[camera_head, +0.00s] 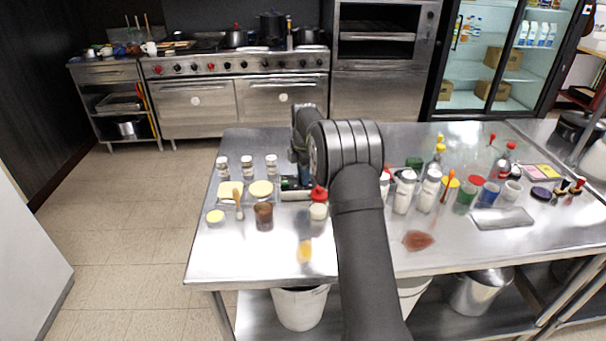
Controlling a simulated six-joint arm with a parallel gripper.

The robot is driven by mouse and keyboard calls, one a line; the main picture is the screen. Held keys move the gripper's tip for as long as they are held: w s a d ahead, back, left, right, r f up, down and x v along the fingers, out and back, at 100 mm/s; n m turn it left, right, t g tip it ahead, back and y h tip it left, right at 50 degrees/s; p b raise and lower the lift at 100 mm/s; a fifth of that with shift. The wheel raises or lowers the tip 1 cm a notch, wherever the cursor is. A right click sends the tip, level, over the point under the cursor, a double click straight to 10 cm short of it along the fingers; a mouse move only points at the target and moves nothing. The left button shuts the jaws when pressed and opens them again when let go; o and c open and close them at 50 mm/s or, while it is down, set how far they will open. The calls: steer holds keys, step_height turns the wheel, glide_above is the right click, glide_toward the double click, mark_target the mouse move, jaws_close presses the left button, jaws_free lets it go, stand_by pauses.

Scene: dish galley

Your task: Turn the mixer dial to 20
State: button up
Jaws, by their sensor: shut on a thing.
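My arm reaches from the bottom over the steel table and bends down at its left middle part. My gripper (301,176) points down there, mostly hidden by my own wrist. It is shut at a small dark and silver device with a green spot (289,186), which seems to be the mixer. The dial itself lies at the jaws and is too small and covered to make out. Its scale and pointer cannot be read.
A red-capped bottle (318,204) stands close to the gripper. A brown cup (264,214), yellow-topped containers (230,190) and several small jars (247,166) stand to the left. White shakers (405,192) crowd the right. The table's (225,258) front left is clear.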

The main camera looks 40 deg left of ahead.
steer(key=m, duration=0.5)
steer(key=shift+m, duration=0.3)
steer(key=m, duration=0.5)
steer(key=shift+h, duration=0.3)
steer(key=m, duration=0.5)
steer(key=shift+a+r+m, duration=0.1)
steer(key=shift+m, duration=0.3)
steer(key=m, duration=0.4)
steer(key=shift+m, duration=0.3)
steer(key=m, duration=0.5)
steer(key=shift+h, duration=0.3)
steer(key=m, duration=0.9)
steer(key=shift+m, duration=0.3)
steer(key=shift+w+m, duration=0.1)
steer(key=shift+m, duration=2)
steer(key=shift+g, duration=0.3)
